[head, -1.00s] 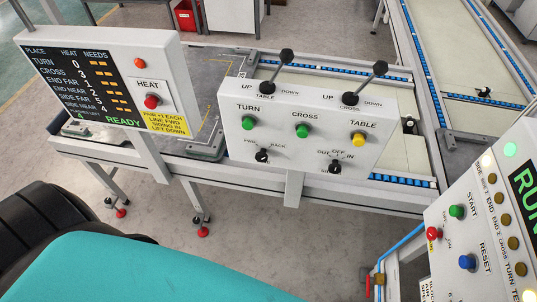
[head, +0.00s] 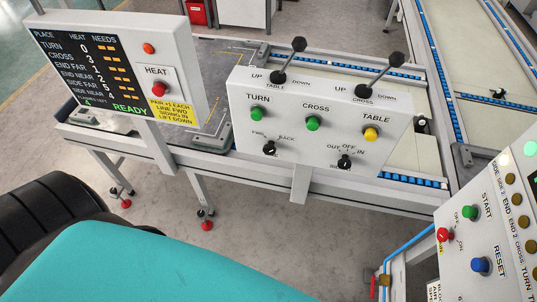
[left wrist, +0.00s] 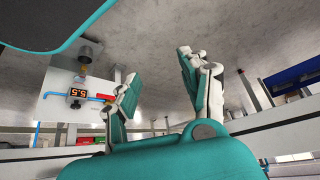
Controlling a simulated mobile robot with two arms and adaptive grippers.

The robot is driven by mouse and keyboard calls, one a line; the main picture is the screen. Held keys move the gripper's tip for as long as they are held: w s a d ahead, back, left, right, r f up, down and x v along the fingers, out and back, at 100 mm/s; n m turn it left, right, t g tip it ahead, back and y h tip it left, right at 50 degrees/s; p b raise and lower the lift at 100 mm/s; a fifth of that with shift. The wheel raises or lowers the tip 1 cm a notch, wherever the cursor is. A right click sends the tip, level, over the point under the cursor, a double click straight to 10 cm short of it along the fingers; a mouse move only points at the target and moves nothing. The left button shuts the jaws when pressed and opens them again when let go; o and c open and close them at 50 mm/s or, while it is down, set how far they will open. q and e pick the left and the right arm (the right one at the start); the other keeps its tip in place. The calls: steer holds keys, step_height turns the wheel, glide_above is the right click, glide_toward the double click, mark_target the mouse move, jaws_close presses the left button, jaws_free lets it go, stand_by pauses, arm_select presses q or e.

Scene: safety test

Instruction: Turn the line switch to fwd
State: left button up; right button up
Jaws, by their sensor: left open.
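The line switch (head: 269,148) is a small black knob between the labels FWD and BACK, low on the left of a white control panel (head: 305,176) in the head view. Its pointer is too small to read surely. A similar black knob (head: 344,161) marked OUT, OFF and IN sits to its right. My left gripper (left wrist: 160,80) shows in the left wrist view, open, with nothing between its teal-padded fingers. The panel is not recognisable in that view, and no gripper shows in the head view. My right gripper is out of sight.
Above the switch are green TURN (head: 257,114) and CROSS (head: 312,123) buttons, a yellow TABLE button (head: 371,134) and two black-knobbed levers. A HEAT display panel (head: 172,45) stands left. A START/RESET console (head: 480,240) stands at lower right. A conveyor lies behind.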

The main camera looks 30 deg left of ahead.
mark_target(269, 151)
arm_select(q)
steer(key=shift+o, duration=0.8)
steer(key=w+d+r+t+b, duration=0.2)
steer(key=w+r+t, duration=0.3)
steer(key=w+r, duration=0.4)
steer(key=shift+d+r+h, duration=0.3)
steer(key=shift+d+r, duration=0.1)
steer(key=shift+d, duration=0.4)
steer(key=w+a+r+n+t+y+b, duration=0.1)
steer(key=a+r+n+t+y+b, duration=0.1)
steer(key=r, duration=0.7)
steer(key=w+a+r+n+t+y+b, duration=0.1)
steer(key=w+a+r+n+t+y, duration=0.15)
steer(key=r, duration=0.75)
steer(key=a+r+n+t+y+b, duration=0.1)
steer(key=r+n+t+y+b, duration=0.15)
steer(key=r, duration=0.65)
steer(key=shift+g, duration=0.3)
steer(key=p+x, duration=0.2)
steer(key=x, duration=1.5)
steer(key=shift+w+a+f, duration=0.1)
steer(key=shift+w+a, duration=0.05)
steer(key=shift+a, duration=0.05)
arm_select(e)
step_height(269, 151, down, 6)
arm_select(q)
steer(key=shift+c, duration=0.3)
steer(key=c, duration=1.1)
steer(key=shift+p, duration=0.35)
